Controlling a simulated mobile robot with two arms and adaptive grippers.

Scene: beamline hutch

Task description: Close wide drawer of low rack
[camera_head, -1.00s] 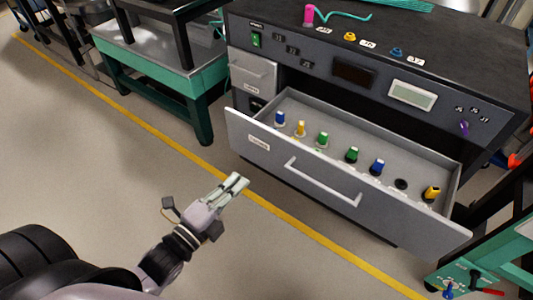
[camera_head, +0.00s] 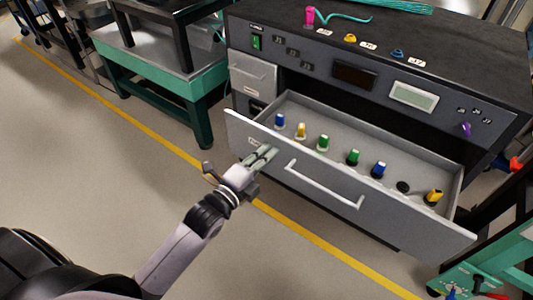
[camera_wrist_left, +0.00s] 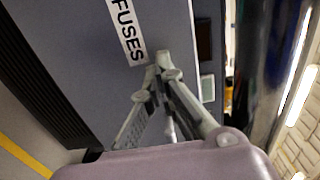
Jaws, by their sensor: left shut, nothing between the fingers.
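The wide drawer (camera_head: 325,185) of the low rack (camera_head: 450,60) stands pulled out, with a white bar handle on its grey front. Inside it several coloured knobs stand in a row. My left gripper (camera_head: 264,156) is shut and empty, with its fingertips at the left part of the drawer front, left of the handle. In the left wrist view the shut fingertips (camera_wrist_left: 163,68) are close to the drawer front (camera_wrist_left: 75,45), beside its FUSES label (camera_wrist_left: 127,30). I cannot tell whether they touch it. My right gripper is not in view.
A small drawer (camera_head: 252,75) at the rack's upper left is shut. A green-framed bench (camera_head: 160,75) stands to the left, and another green frame (camera_head: 490,265) stands at the lower right. The floor in front is clear, crossed by a yellow line (camera_head: 130,105).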

